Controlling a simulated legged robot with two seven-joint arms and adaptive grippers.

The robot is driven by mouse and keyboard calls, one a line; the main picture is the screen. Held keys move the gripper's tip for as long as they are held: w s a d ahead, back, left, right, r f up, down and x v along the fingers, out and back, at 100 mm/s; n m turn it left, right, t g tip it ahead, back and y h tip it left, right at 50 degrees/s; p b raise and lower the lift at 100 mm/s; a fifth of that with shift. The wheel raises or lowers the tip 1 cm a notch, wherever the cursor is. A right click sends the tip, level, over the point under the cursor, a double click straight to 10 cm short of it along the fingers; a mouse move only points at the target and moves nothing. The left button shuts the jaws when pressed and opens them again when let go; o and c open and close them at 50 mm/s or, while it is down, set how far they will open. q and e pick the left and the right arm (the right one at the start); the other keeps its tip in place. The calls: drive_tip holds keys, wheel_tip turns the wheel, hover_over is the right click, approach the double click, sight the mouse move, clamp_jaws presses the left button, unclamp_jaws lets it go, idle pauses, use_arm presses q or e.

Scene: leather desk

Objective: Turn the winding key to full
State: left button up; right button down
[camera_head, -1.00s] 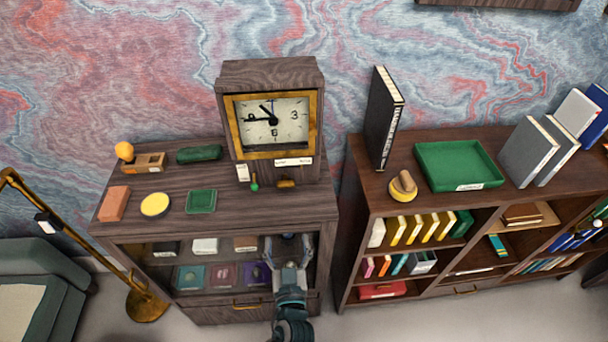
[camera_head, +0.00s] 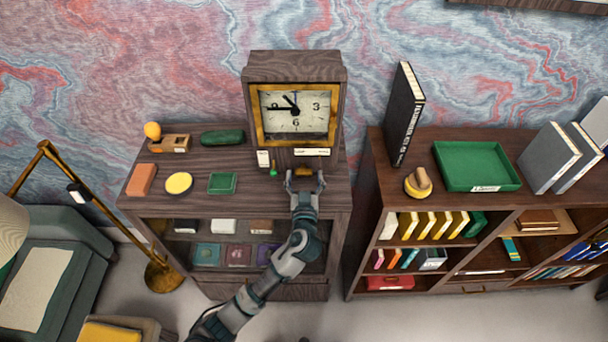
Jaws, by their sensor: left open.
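The wooden clock (camera_head: 296,67) with a brass-framed white dial (camera_head: 294,114) stands upright at the back right of the dark cabinet. A small brass piece (camera_head: 303,171), which looks like the winding key, sits low on its front. My right gripper is not in view.
On the cabinet top (camera_head: 205,196) lie an orange block (camera_head: 141,180), a yellow disc (camera_head: 179,184), a green tray (camera_head: 222,183) and a green case (camera_head: 222,137). A bookshelf (camera_head: 385,180) with a black book (camera_head: 404,115) stands right, across a narrow gap. A brass lamp (camera_head: 162,277) stands left.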

use_arm(q)
drive_tip(key=shift+w+d, duration=0.15)
drive_tip(key=shift+d, duration=0.1)
drive_tip(key=shift+a, duration=0.25)
drive_tip(key=shift+c, duration=0.7)
drive_tip(key=shift+a, duration=0.3)
drive_tip(key=c, duration=1)
drive_tip(key=shift+d+m, duration=0.15)
drive_tip(key=shift+m, duration=0.15)
drive_tip(key=shift+m+p, duration=0.4)
drive_tip(key=shift+m, duration=0.7)
drive_tip(key=o, duration=1.1)
drive_tip(key=shift+d, duration=0.1)
drive_tip(key=shift+o, duration=0.2)
